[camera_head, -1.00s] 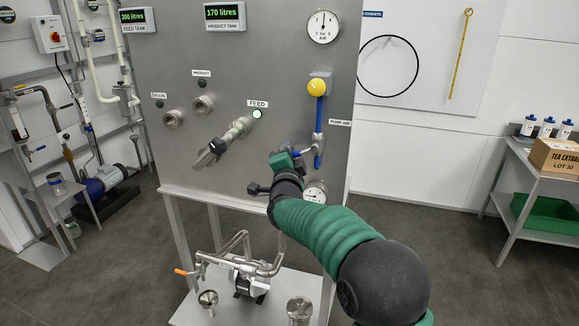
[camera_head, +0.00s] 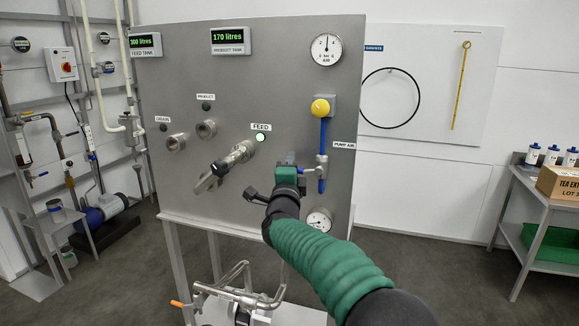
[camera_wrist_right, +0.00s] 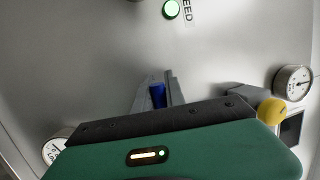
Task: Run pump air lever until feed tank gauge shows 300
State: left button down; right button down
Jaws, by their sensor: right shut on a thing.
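In the right wrist view a blue piece of the lever (camera_wrist_right: 157,95) shows between my fingers (camera_wrist_right: 160,92). The feed tank gauge (camera_head: 144,44) at the panel's upper left shows 300 litres in green digits. The product tank gauge (camera_head: 231,41) shows 170 litres. My left gripper is not in view.
The lit green FEED lamp (camera_head: 259,138) is above a hose coupling (camera_head: 236,155) left of my right arm. A round air dial (camera_head: 327,49) is above the lever, and another dial (camera_head: 319,220) is below. A shelf with a carton (camera_head: 562,184) stands at right.

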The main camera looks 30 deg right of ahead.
jog(key=shift+s+d+r, duration=0.1)
jog(key=shift+d, duration=0.1)
jog(key=c, duration=1.6)
grip_release()
jog(key=shift+o, duration=1.1)
jog(key=shift+d, duration=0.15)
jog(key=v, duration=1.7)
